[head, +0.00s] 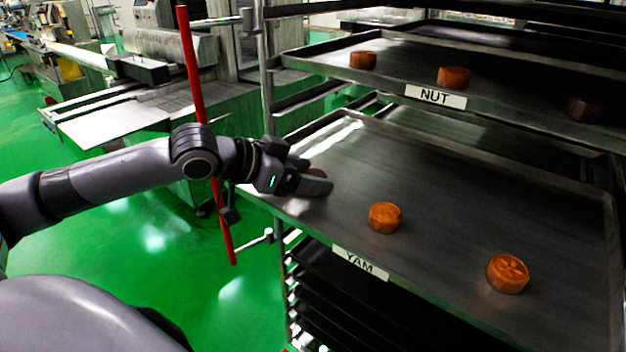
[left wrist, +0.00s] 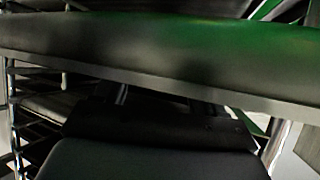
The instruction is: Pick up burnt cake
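My left gripper (head: 315,175) is low over the left end of the tray labelled YAM (head: 450,200) in the head view. A dark brown cake (head: 317,172) shows only in part between its fingers, on or just above the tray. The fingers stand on either side of it; I cannot tell whether they press on it. Another dark cake (head: 585,108) sits at the right of the upper tray labelled NUT (head: 540,112). The left wrist view shows my gripper body close up and a blurred tray edge (left wrist: 170,80), with no cake visible. My right gripper is in neither view.
Two orange-brown cakes (head: 385,218) (head: 508,273) lie on the YAM tray. Two more (head: 362,60) (head: 453,77) lie on the NUT tray just above, limiting height. A red pole (head: 192,65) crosses near my left arm. Machines stand behind on green floor.

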